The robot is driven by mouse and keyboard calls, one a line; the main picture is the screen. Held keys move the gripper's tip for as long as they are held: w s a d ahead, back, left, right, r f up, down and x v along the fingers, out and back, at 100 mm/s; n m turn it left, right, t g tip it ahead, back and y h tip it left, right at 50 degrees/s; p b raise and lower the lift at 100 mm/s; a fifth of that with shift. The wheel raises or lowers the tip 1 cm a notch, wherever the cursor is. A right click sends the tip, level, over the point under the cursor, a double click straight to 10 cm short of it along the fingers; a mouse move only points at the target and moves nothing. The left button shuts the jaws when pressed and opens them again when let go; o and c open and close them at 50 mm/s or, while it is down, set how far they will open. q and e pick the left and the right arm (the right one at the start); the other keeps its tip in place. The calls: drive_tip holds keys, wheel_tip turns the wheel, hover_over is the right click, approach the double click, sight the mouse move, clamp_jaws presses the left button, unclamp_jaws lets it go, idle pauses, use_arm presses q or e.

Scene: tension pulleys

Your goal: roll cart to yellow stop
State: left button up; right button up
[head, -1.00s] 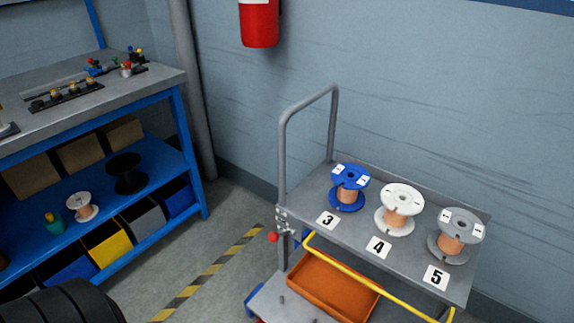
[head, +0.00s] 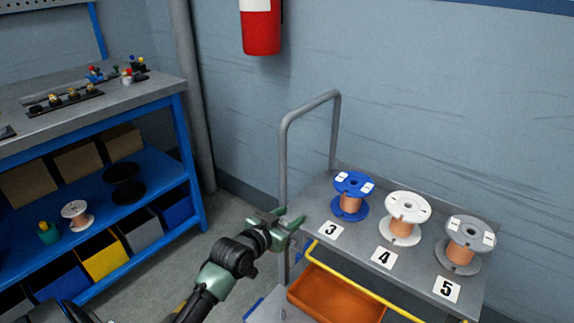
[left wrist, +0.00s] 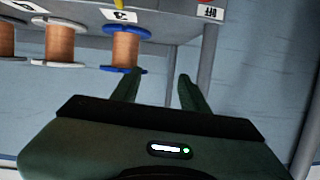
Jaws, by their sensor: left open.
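The grey cart (head: 318,212) stands by the wall, with an upright tube handle (head: 284,160) at its left end and a yellow bar (head: 360,277) along its near side. My left gripper (head: 281,217) is at the cart's left end, by the foot of the handle. Its green fingers are open, with nothing seen between them in the left wrist view (left wrist: 160,84). A grey post (left wrist: 205,55) shows just right of the fingers there; contact cannot be told. My right gripper is out of view.
A blue spool (head: 350,206), a white spool (head: 403,230) and a grey spool (head: 460,256) stand on the cart top. An orange tray (head: 330,297) sits below. A blue bench (head: 195,150) stands left, with open floor between.

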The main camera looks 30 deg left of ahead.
sight(285, 165)
use_arm(q)
drive_tip(key=w+a+r+t, duration=0.1)
drive_tip(key=a+r, duration=0.1)
drive_tip(key=w+a+r+n+t+y, duration=0.1)
drive_tip(key=w+a+r, duration=0.1)
drive_tip(key=a, duration=0.1)
drive_tip(key=w+a+r+t+y, duration=0.1)
drive_tip(key=a+r, duration=0.1)
drive_tip(key=r, duration=0.1)
drive_tip(key=shift+w+a+r+n, duration=0.1)
drive_tip(key=shift+w+a+n, duration=0.2)
drive_tip(key=shift+n, duration=0.1)
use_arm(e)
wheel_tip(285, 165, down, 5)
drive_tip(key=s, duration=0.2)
use_arm(q)
drive_tip(key=w, duration=0.2)
drive_tip(key=w+b, duration=0.1)
drive_tip(key=w, duration=0.1)
drive_tip(key=w+a, duration=0.1)
drive_tip(key=w, duration=0.1)
drive_tip(key=shift+w+r, duration=0.1)
drive_tip(key=shift+w, duration=0.7)
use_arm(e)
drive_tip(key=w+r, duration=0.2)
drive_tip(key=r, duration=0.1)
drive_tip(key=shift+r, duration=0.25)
use_arm(q)
clamp_jaws()
